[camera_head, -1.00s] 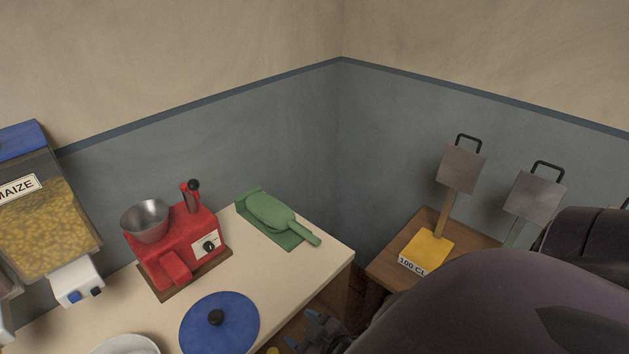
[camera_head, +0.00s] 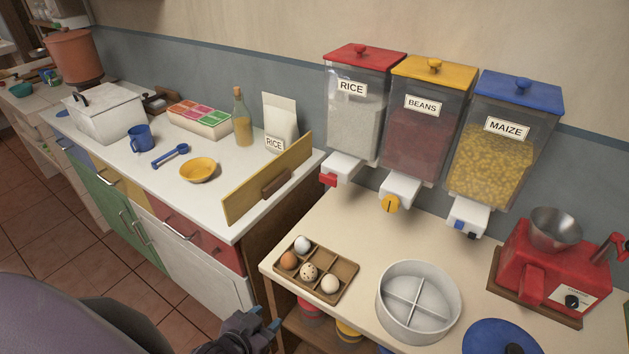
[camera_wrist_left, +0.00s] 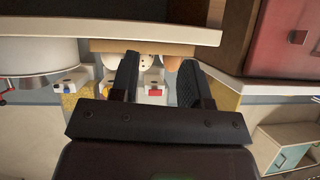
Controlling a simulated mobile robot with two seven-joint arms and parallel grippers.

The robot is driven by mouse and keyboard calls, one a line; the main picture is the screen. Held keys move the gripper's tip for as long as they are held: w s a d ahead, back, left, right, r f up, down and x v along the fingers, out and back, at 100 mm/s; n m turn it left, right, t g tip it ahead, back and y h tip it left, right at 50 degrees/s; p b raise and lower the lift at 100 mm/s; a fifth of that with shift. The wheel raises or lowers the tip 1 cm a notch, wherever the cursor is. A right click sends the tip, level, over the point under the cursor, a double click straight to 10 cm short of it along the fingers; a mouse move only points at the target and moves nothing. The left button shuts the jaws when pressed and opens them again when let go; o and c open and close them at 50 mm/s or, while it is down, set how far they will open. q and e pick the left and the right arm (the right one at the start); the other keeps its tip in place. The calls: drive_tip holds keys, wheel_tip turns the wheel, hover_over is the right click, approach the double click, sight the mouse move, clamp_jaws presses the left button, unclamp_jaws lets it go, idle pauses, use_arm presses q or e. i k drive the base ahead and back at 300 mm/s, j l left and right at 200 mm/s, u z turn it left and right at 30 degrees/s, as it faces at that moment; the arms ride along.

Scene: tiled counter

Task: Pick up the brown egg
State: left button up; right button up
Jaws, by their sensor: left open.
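The brown egg (camera_head: 289,260) sits in the front left compartment of a wooden egg tray (camera_head: 345,288), near the counter's left edge. Beside it are a white egg (camera_head: 302,244), a speckled egg (camera_head: 309,271) and a cream egg (camera_head: 330,284). My left gripper (camera_head: 265,318) is open and empty, low in front of the counter and apart from the tray. In the left wrist view, the open fingers (camera_wrist_left: 157,78) point toward the tray (camera_wrist_left: 140,46); the brown egg (camera_wrist_left: 173,61) is partly visible between them. My right gripper is out of view.
A round divided white dish (camera_head: 418,300) stands right of the tray. Rice, beans and maize dispensers (camera_head: 430,130) line the wall behind. A yellow board (camera_head: 268,180) stands on the neighbouring white cabinet. The counter's front edge (camera_head: 300,293) lies between gripper and tray.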

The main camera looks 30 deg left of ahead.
sight(289, 260)
drive_tip(key=k+j+u, duration=0.1)
drive_tip(key=u, duration=0.35)
drive_tip(key=k+j+u, duration=0.1)
drive_tip(key=u, duration=0.3)
